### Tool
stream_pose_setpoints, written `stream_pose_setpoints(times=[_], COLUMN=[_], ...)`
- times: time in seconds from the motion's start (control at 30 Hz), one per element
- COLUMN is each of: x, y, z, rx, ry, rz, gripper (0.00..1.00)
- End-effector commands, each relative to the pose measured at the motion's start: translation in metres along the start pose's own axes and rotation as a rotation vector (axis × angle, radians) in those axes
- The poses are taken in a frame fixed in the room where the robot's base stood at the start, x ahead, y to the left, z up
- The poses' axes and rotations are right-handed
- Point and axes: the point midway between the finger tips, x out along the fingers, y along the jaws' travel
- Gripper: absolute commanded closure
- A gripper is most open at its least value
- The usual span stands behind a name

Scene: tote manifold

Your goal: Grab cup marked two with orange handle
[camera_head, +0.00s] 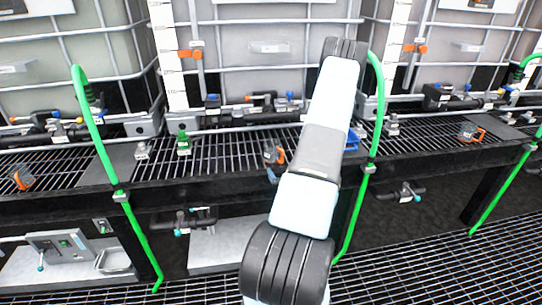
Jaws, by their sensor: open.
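Three small dark cups with orange handles stand on the black grated shelf (235,152). One cup (270,153) is just left of my arm near the middle. Another cup (22,178) is at the far left and appears tilted. A third cup (468,131) is at the right. Their number marks are too small to read, so I cannot tell which is marked two. My arm rises through the middle of the view. My gripper is not visible; the arm hides part of the shelf and whatever is behind it.
Green hoop rails (97,140) stand before the shelf, one (376,110) close to my arm's right side. A green bottle (183,143) and small clear bottles (142,150) stand on the shelf. Caged tanks (270,45) with valves and pipes line the back.

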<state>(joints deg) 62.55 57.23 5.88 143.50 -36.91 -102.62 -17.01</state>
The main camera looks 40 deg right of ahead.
Motion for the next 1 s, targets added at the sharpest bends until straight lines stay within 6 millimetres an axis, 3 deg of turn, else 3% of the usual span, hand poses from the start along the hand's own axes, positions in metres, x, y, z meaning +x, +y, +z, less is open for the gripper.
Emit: stream_pose_setpoints(times=[0.17, 0.6, 0.87, 1.0], x=[0.001, 0.069, 0.085, 0.102], y=[0.004, 0.004, 0.004, 0.003], z=[0.003, 0.001, 0.0, -0.002], rx=[0.013, 0.013, 0.014, 0.013], ry=[0.021, 0.021, 0.02, 0.022], rz=[0.016, 0.015, 0.015, 0.016], gripper=[0.0, 0.0, 0.0, 0.0])
